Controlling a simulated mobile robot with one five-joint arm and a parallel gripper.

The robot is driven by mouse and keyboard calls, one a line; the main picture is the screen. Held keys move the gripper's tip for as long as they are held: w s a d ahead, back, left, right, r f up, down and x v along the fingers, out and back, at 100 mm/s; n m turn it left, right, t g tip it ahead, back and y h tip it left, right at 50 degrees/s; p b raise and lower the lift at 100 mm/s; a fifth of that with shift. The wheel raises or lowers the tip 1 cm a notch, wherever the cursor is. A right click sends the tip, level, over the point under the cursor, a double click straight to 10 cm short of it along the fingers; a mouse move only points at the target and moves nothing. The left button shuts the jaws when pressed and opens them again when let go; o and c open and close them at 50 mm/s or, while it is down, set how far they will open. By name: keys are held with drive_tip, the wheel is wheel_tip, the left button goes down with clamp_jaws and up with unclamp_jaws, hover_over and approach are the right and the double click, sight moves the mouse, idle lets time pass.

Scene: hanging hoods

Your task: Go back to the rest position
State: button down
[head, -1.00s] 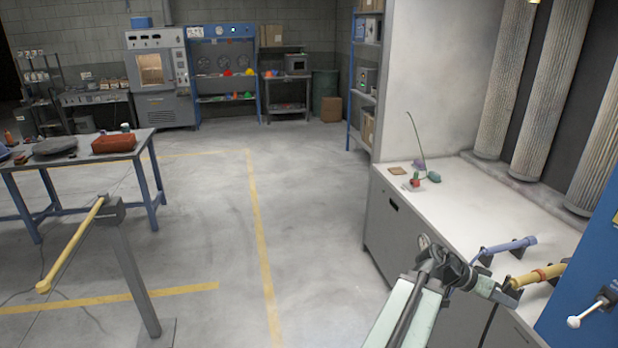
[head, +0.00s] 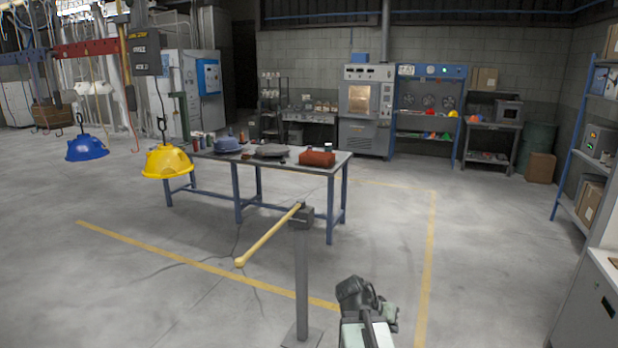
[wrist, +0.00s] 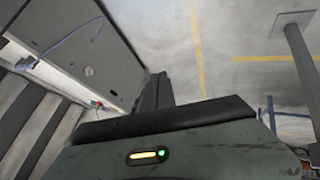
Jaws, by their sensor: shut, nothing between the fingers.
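My gripper shows in the wrist view (wrist: 158,104) as dark fingers over a grey-green body with a small lit yellow and green indicator. It is shut with nothing in it. In the head view my arm is folded low at the bottom, right of centre, above bare floor. The exact place of the fingertips cannot be told there. The yellow handle bar (head: 270,236) on its grey post (head: 302,285) stands just left of my arm, apart from it.
A blue-legged table (head: 215,154) stands beyond the post. A yellow hood (head: 167,162) and a blue hood (head: 87,147) hang at the left. A white-topped cabinet (head: 590,312) is at the right edge. The floor (head: 390,235) between is clear.

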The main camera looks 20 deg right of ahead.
drive_tip(key=a+f+n+y, duration=0.1)
drive_tip(key=a+n+y, duration=0.1)
drive_tip(key=a, duration=0.9)
drive_tip(key=w+a+f+n+y, duration=0.1)
drive_tip(key=a+f+n+y, duration=0.1)
drive_tip(key=a, duration=0.9)
drive_tip(key=w+a+f+n+y, duration=0.1)
drive_tip(key=a+n, duration=0.4)
drive_tip(key=a, duration=0.6)
drive_tip(key=f+y, duration=0.1)
drive_tip(key=y, duration=0.1)
drive_tip(key=shift+n+y, duration=0.3)
drive_tip(key=shift+w, duration=0.1)
